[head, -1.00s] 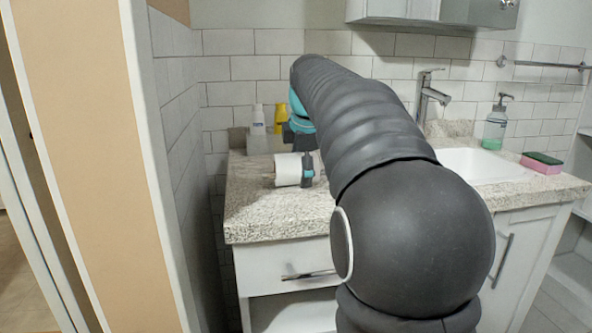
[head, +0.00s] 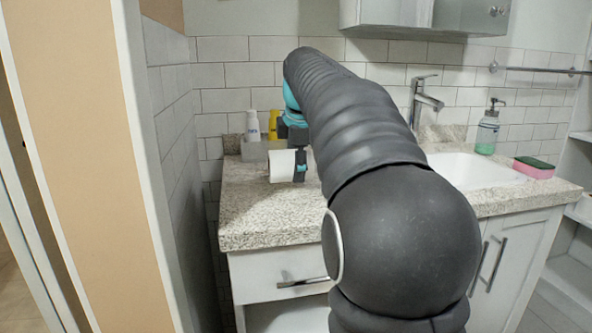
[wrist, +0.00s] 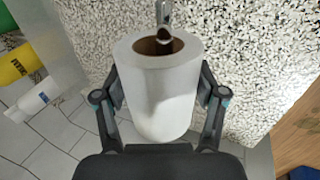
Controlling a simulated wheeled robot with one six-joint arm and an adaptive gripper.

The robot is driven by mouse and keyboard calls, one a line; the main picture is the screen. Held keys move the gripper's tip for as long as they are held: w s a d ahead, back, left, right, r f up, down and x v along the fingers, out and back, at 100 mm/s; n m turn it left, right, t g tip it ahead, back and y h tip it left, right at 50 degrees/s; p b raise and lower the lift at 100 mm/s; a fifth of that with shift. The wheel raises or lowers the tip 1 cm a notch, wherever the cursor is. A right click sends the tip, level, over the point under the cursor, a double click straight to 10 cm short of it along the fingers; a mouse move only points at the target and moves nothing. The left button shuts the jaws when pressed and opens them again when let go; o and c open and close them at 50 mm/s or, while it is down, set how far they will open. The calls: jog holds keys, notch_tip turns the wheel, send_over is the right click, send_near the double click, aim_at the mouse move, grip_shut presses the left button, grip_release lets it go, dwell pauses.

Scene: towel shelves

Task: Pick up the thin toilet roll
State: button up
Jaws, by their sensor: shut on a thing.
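The white toilet roll (wrist: 165,95) sits between the two fingers of my gripper (wrist: 163,100) in the wrist view, its brown cardboard core facing the camera's far side. The fingers press on both its sides. In the head view the roll (head: 281,166) lies on its side at the gripper (head: 300,170), over the left part of the granite counter (head: 262,210). Whether it touches the counter cannot be told. My arm hides part of the gripper and the counter behind it.
A grey tray (head: 254,151) with a white bottle (head: 253,126) and a yellow bottle (head: 273,125) stands behind the roll. The sink (head: 470,168), soap dispenser (head: 487,132) and pink-green sponge (head: 534,168) are at the right. A tiled wall (head: 175,130) borders the left. The counter's front left is clear.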

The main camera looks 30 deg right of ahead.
jog(key=shift+r, duration=0.65)
jog(key=shift+d+r, duration=0.25)
jog(key=shift+r, duration=0.05)
jog(key=s+d+r, duration=0.3)
jog(key=d+r, duration=0.3)
jog(key=d, duration=0.4)
jog(key=shift+s+d+r+p, duration=0.3)
jog(key=shift+s+d+p, duration=0.05)
jog(key=shift+p, duration=0.1)
